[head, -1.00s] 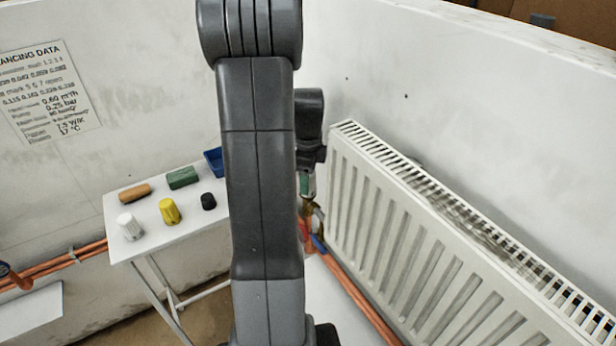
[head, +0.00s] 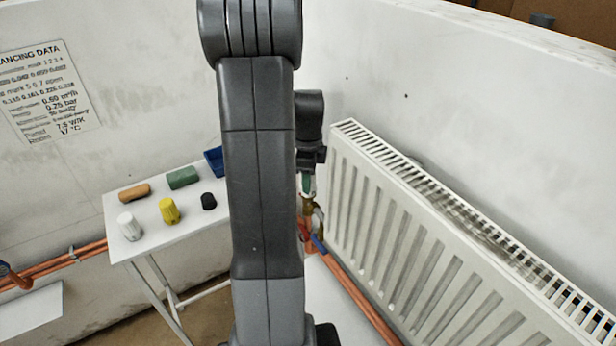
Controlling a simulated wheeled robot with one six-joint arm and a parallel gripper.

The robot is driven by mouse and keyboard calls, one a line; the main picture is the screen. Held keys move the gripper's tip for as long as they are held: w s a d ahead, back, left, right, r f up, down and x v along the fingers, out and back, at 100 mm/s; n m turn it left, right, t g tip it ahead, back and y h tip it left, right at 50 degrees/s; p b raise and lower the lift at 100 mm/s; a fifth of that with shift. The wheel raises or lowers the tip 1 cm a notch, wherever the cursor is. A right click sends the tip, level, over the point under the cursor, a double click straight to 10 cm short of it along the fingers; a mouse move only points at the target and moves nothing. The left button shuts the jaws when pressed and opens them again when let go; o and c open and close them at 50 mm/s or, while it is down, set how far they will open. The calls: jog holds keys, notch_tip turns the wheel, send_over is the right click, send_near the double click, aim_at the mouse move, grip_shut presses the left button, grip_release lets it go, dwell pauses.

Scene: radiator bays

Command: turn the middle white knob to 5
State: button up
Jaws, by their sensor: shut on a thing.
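A small white and green knob (head: 308,186) sits on a brass valve (head: 308,207) at the left end of the white radiator. My gripper (head: 312,166) is above it, dark and partly hidden behind my own arm, and is shut on the knob. The fingertips are too small to make out clearly. The knob's marks cannot be read here, and no other mounted white knob shows, so I cannot tell its place in a row.
The radiator (head: 430,250) fills the right side. A white table (head: 165,243) at left holds a loose white knob (head: 129,226), a yellow knob (head: 169,211), a black knob (head: 208,201), orange and green blocks and a blue tray (head: 214,160). Copper pipes (head: 355,290) run low.

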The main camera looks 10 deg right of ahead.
jog(key=n, duration=0.8)
jog(key=shift+n, duration=0.3)
jog(key=n, duration=0.4)
jog(key=shift+n, duration=0.3)
jog(key=n, duration=1.2)
jog(key=shift+n, duration=0.3)
jog(key=n, duration=0.4)
jog(key=shift+n, duration=2.5)
